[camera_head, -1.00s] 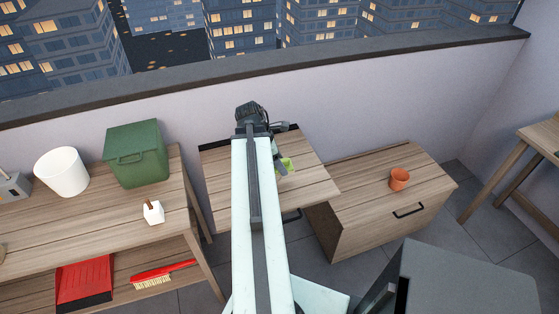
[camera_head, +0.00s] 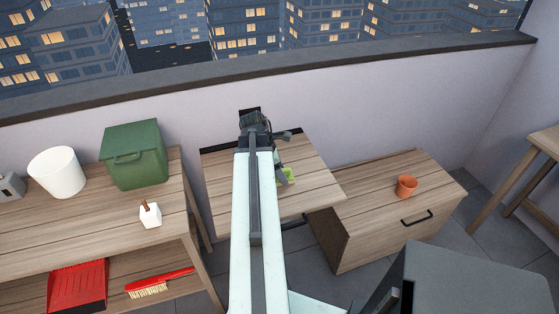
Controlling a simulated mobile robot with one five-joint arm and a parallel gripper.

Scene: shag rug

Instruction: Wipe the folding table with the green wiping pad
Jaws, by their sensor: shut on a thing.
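The folding table (camera_head: 315,175) is a small wooden slatted top against the low wall, in the middle of the head view. My arm crosses over it and hides its middle part. The green wiping pad (camera_head: 289,175) shows just right of my arm, at the tabletop. My gripper (camera_head: 281,170) points down at the pad and is shut on it. Part of the pad is hidden behind the gripper, and I cannot tell whether its whole underside touches the wood.
A wooden cabinet (camera_head: 380,211) with a terracotta pot (camera_head: 406,186) stands right of the table. A red dustpan (camera_head: 78,286) and brush (camera_head: 158,282) lie below.

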